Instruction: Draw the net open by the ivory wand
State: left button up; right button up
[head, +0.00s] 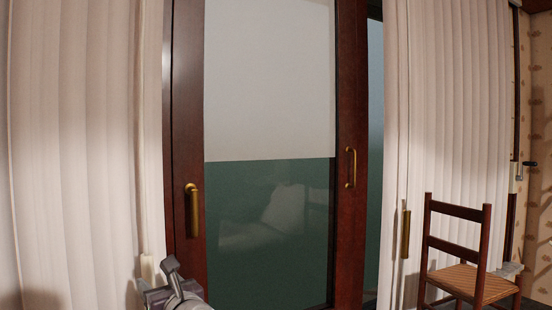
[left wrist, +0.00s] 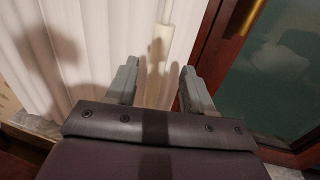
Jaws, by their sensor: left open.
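The net hangs as pale pleated curtains, one on the left (head: 75,150) and one on the right (head: 455,120) of a dark wood glass door. The ivory wand hangs at the left net's edge; its lower end (head: 147,268) shows just beside my gripper. My left gripper (head: 158,278) is low in the head view, in front of that edge. In the left wrist view the wand (left wrist: 159,45) stands between the two spread fingers (left wrist: 160,70), with a gap on each side. The fingers are open and empty. My right gripper is not in view.
The door's frame (head: 184,110) with a brass handle (head: 193,210) is close to the right of my left gripper. A wooden chair (head: 455,213) stands at the right before the other net. A pale blind (head: 268,80) covers the upper glass.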

pick_arm(q)
jog(key=s+a+b+v, duration=0.1)
jog(key=b+v, duration=0.5)
jog(key=v, duration=0.4)
jog(key=shift+a, duration=0.25)
dwell(0.4)
